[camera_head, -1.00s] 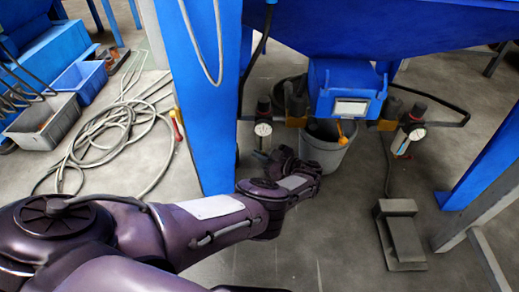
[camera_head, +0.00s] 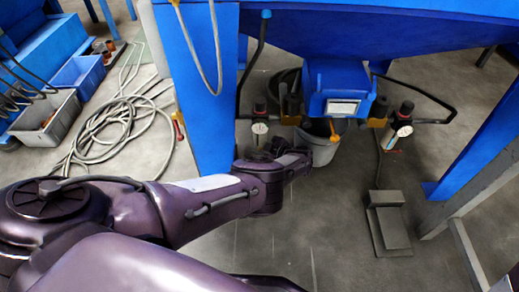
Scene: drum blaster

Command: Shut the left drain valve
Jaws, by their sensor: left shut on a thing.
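The left filter unit with its round white gauge (camera_head: 260,128) hangs under the blue machine, left of the central blue box. My left gripper (camera_head: 290,157) is right below this gauge and is shut on the left drain valve, which the gripper and wrist hide. The valve's handle position cannot be seen. A matching right unit with a gauge (camera_head: 404,131) hangs on the other side, with a small red handle (camera_head: 392,151) below it. My right gripper is not in view.
A grey bucket (camera_head: 322,152) stands just behind and right of my left gripper. A blue post (camera_head: 205,100) rises left of it. A foot pedal (camera_head: 389,226) lies on the floor at right. A coiled hose (camera_head: 100,140) and bins (camera_head: 45,118) are at left.

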